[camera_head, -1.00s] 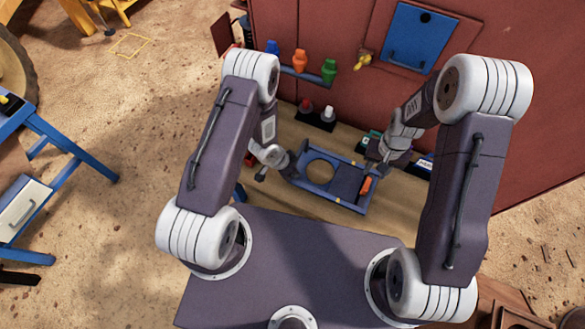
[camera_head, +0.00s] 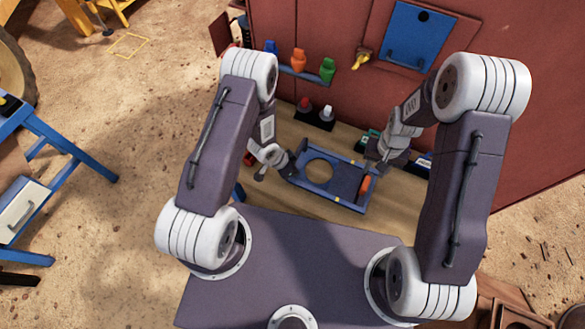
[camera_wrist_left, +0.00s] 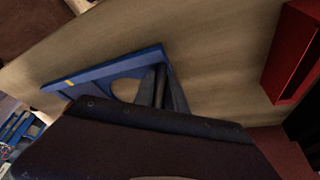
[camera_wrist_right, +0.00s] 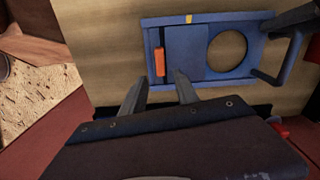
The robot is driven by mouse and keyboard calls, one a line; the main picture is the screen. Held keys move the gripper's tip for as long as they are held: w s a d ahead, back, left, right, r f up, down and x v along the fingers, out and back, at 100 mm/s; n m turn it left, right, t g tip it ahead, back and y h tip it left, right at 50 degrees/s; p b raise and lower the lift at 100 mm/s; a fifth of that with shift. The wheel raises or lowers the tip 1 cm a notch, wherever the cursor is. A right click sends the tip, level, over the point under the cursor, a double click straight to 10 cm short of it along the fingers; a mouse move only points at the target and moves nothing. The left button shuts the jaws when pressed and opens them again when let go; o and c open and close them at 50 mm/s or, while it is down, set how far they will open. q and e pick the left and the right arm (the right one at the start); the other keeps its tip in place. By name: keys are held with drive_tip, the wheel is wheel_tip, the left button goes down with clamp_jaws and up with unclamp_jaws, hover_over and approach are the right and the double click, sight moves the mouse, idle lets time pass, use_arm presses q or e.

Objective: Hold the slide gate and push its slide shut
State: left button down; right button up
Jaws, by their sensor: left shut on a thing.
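The slide gate (camera_head: 312,189) is a blue frame with a round opening, lying over the wooden bench top. Its slide (camera_wrist_right: 185,51) is a flat blue plate with an upright orange tab (camera_wrist_right: 159,62). The slide sits beside the round opening, which shows uncovered, with wood visible through it. My left gripper (camera_head: 287,171) is shut on the gate's handle at its left end; in the left wrist view the fingers (camera_wrist_left: 160,78) meet the frame's end. My right gripper (camera_wrist_right: 160,78) is open and empty, its fingertips spread near the orange tab, at the gate's right end.
Behind the bench (camera_head: 275,190) stands a red wall with a blue panel (camera_head: 418,38) and a shelf of coloured bottles (camera_head: 300,61). A dark holder with red and white knobs (camera_head: 315,116) stands behind the gate. A red box (camera_wrist_left: 292,52) shows in the left wrist view.

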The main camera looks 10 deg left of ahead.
sight(366, 182)
drive_tip(key=shift+o, duration=0.4)
drive_tip(key=shift+m, duration=0.8)
wheel_tip(366, 182, down, 11)
drive_tip(key=shift+r, duration=0.1)
clamp_jaws()
idle(1.3)
